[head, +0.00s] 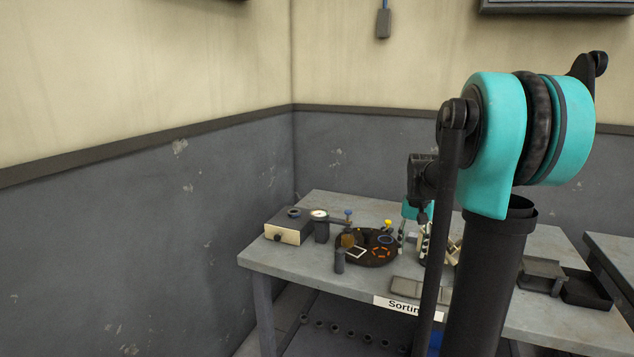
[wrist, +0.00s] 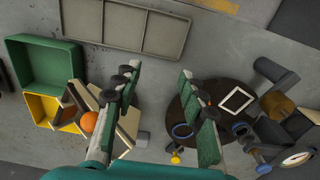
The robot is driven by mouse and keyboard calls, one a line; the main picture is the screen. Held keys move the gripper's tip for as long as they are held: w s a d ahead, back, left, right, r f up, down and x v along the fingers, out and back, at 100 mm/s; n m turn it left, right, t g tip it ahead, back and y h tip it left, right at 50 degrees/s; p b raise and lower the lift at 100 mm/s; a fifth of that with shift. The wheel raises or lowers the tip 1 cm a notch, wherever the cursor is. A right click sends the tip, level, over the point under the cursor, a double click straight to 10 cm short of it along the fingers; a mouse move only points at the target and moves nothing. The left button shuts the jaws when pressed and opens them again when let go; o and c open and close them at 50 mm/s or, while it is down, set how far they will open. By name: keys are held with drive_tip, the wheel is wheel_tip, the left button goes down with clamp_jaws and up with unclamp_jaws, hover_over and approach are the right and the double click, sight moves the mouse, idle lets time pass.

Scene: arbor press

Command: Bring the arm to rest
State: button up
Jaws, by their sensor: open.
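My gripper (wrist: 158,72) is open in the wrist view, its two green-padded fingers apart, with only bare grey tabletop seen between them. It is above the workbench (head: 350,283), and nothing is seen held. In the head view my arm stands at the right and hides much of the gripper; a teal part of it shows beside the arm's dark post. A dark round plate (wrist: 215,88) with a white square frame and a blue ring lies below the right finger. I cannot tell the exact height over the table.
A green bin (wrist: 45,48), a yellow bin (wrist: 38,108) and an orange ball (wrist: 89,121) in a wooden holder are left of the gripper. A grey compartment tray (wrist: 125,26) lies beyond. A beige box (head: 289,228) and a dial gauge (head: 319,214) stand at the bench's left; dark bins (head: 587,290) at right.

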drive_tip(key=s+a+f+n+t, duration=0.1)
drive_tip(key=s+a+f, duration=0.2)
drive_tip(key=s, duration=0.3)
drive_tip(key=s+a+f+n+t, duration=0.1)
drive_tip(key=s+a+f+n, duration=0.1)
drive_tip(key=s+f, duration=0.3)
drive_tip(key=s+a+f+n+t, duration=0.1)
drive_tip(key=s+a+f, duration=0.3)
drive_tip(key=s, duration=0.5)
drive_tip(key=shift+s+f+t, duration=0.25)
drive_tip(key=shift+f+t, duration=0.1)
drive_tip(key=shift+t, duration=0.15)
